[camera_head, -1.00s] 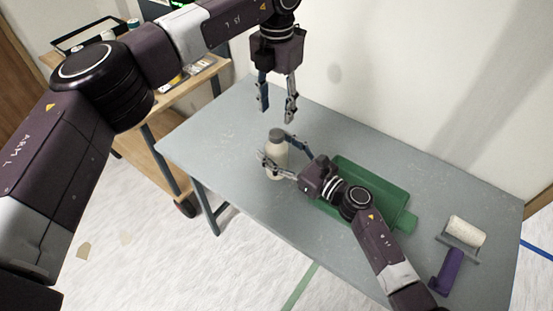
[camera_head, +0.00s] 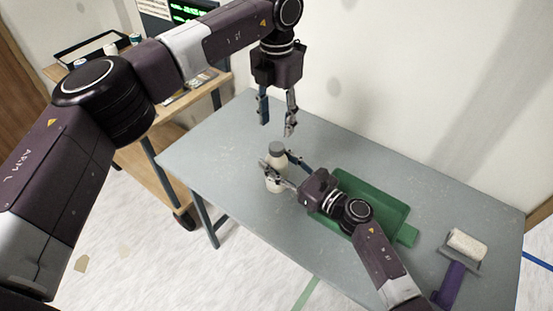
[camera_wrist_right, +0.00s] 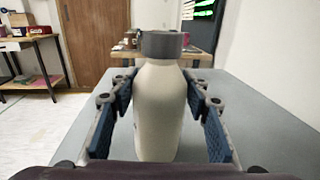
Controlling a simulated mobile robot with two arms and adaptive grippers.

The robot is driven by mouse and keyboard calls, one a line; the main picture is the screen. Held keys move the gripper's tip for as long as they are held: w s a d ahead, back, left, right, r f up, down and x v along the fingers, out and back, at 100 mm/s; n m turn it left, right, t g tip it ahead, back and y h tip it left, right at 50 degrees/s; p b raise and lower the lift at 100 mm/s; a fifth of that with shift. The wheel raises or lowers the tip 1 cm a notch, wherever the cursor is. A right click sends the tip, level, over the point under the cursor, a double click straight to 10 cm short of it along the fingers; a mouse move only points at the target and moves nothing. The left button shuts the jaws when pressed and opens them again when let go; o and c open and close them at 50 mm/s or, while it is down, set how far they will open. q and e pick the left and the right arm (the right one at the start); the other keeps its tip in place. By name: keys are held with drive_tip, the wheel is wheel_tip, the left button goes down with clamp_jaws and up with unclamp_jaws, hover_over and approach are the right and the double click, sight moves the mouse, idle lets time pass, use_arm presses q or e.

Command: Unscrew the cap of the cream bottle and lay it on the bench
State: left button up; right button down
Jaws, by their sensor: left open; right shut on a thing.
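The cream bottle (camera_head: 274,183) stands upright on the grey bench (camera_head: 215,150), left of the green tray. Its grey cap (camera_head: 277,148) is on its top. In the right wrist view the bottle (camera_wrist_right: 158,110) fills the middle, with the cap (camera_wrist_right: 161,44) on its neck. My right gripper (camera_head: 277,163) is shut on the bottle's body, its fingers on either side, also seen in the right wrist view (camera_wrist_right: 160,105). My left gripper (camera_head: 276,128) is open and empty, pointing down above and slightly behind the cap, apart from it.
A green tray (camera_head: 400,212) lies under my right arm. A wooden cart (camera_head: 185,125) stands at the left. The bench's back left is clear.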

sight(276, 146)
use_arm(q)
drive_tip(key=m, duration=1)
drive_tip(key=shift+m, duration=0.4)
drive_tip(key=m, duration=1.1)
drive_tip(key=shift+f+m, duration=0.3)
drive_tip(key=shift+f, duration=3.75)
